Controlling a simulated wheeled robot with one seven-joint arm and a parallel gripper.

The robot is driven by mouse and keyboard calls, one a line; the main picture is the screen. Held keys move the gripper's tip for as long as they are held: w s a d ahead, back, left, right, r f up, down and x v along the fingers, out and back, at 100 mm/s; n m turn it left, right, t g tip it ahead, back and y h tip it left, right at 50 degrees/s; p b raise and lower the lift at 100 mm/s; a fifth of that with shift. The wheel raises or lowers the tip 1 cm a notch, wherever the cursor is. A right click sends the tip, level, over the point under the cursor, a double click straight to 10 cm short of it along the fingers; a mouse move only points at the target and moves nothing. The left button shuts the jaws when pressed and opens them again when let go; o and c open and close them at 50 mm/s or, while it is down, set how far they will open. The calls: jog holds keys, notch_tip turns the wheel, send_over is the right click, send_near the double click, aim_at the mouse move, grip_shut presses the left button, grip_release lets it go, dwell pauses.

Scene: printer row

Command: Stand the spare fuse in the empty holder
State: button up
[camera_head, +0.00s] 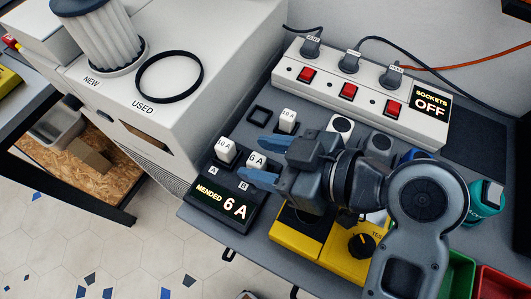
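White fuses stand on the grey bench. One marked 10 A (226,150) is by letter A, one marked 6 A (257,160) is by letter B, and another marked 10 A (288,120) stands farther back. An empty black square holder (260,115) is left of that back fuse. My gripper (262,162) has its blue fingertips spread apart, on either side of the 6 A fuse in the picture. I cannot tell whether they are at its height. A black display (222,206) in front reads "MENDED 6 A".
A white power strip (360,90) with red switches and plugs lies at the back; its sign reads "SOCKETS OFF". A yellow tester (300,232) with a knob is in front of my arm. A pale printer (150,110) stands left. Green and red bins are at lower right.

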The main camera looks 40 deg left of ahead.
jog(key=shift+r+p, duration=0.55)
jog(key=shift+r, duration=0.05)
jog(key=shift+w+d+r, duration=0.15)
jog(key=shift+d+r, duration=0.1)
jog(key=shift+d, duration=0.05)
jog(key=b+v, duration=0.1)
jog(key=v, duration=1)
jog(key=shift+d, duration=0.2)
jog(key=shift+a, duration=0.1)
